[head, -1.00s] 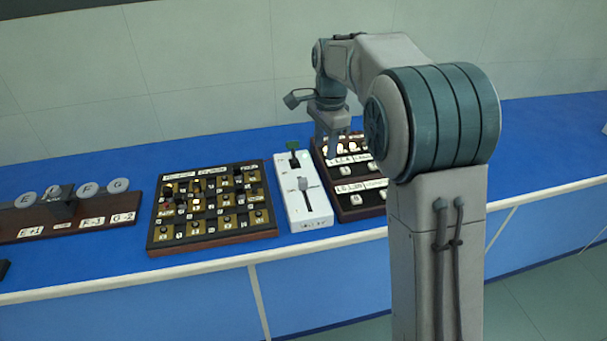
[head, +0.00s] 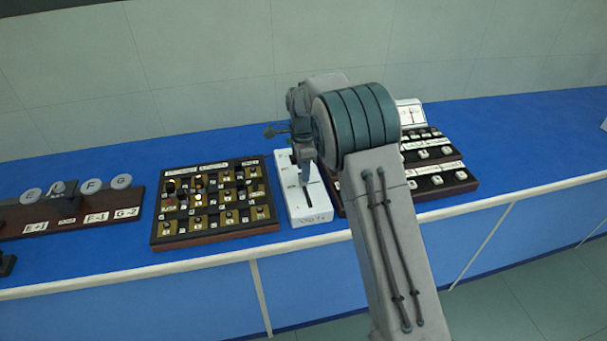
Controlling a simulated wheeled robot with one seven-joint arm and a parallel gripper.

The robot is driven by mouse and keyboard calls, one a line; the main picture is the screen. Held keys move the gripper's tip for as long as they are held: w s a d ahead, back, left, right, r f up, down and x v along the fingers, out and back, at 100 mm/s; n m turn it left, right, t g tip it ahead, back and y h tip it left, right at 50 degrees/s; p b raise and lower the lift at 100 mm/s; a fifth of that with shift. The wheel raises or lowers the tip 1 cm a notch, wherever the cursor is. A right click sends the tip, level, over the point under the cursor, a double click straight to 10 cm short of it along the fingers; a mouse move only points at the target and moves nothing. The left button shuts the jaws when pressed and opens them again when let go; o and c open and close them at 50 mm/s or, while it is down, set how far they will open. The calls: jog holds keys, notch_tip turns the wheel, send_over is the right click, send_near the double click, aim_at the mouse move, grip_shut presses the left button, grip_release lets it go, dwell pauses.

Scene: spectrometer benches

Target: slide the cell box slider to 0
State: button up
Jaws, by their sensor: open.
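The cell box looks to be the white box (head: 294,208) on the blue bench, a narrow upright-lying panel with a dark slot along its top. My gripper (head: 305,181) is over the middle of this box, with its jaws pointing down. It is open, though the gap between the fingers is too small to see. The slider's knob is hidden or merges with my gripper, so its position cannot be told. Whether the fingers touch the knob cannot be told either. The marks on the box are too small to read.
A dark board with several knobs (head: 215,226) stands close left of the box. A dark stepped panel with white keys (head: 440,187) is to the right, partly behind my arm. A rack with round lettered discs (head: 91,186) is at far left. The bench (head: 530,140) is clear at right.

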jog(key=shift+f, duration=1.8)
